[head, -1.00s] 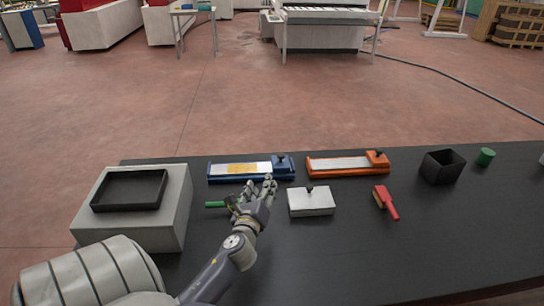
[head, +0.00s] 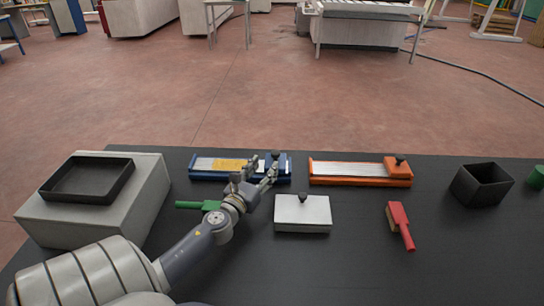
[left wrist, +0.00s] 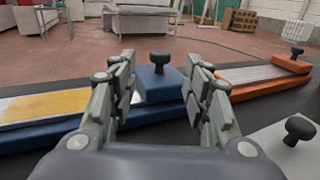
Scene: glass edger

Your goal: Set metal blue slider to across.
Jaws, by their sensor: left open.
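The blue slider (head: 206,166) lies at the far edge of the black table, a long blue rail with a metal strip and a yellow patch. Its blue block with a black knob (head: 276,155) sits at the right end, partly hidden by my fingers in the head view. In the left wrist view the block (left wrist: 157,88) and its knob (left wrist: 159,58) stand ahead, between my two sets of fingers. My left gripper (head: 263,170) is open, near the block; contact cannot be told. My right gripper is not in view.
An orange slider (head: 345,180) lies to the right. A metal block with a knob (head: 302,213), a red brush (head: 401,222) and a black box (head: 481,186) stand nearby. A green-handled tool (head: 190,205) lies beside my left arm. A black tray (head: 88,190) sits on a grey box at left.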

